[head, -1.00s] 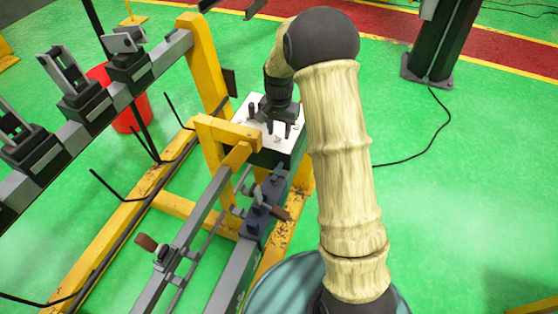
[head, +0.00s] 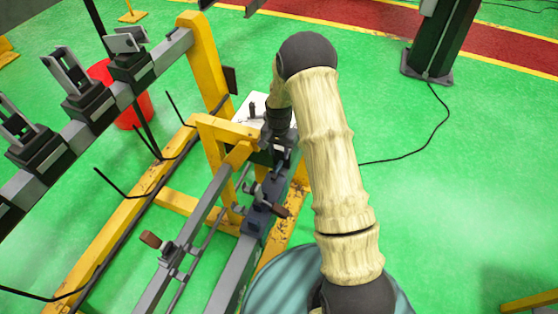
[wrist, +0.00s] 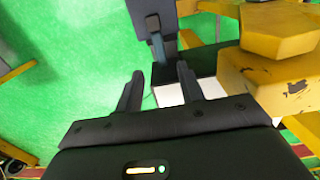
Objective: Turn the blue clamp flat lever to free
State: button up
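The blue clamp (head: 254,220) is a dark blue block on the grey rail, with dark metal levers and a brown handle (head: 272,208). In the wrist view a dark blue clamp part (wrist: 170,14) is at the top, and a blue-grey flat lever (wrist: 157,46) hangs down from it. My gripper (head: 281,158) is just beyond the clamp in the head view, partly hidden by my arm. In the wrist view my gripper (wrist: 158,82) has its two fingers apart with nothing held, and the lever's end lies just ahead of the gap.
A white-topped box (head: 248,110) stands behind the clamp. Yellow frame posts (head: 205,70) and beams are close by on the left. A red bucket (head: 128,112) is at the left.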

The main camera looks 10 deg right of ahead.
aim_at(279, 166)
jog(key=shift+f+p, duration=1.15)
jog(key=shift+f, duration=2.45)
grip_shut()
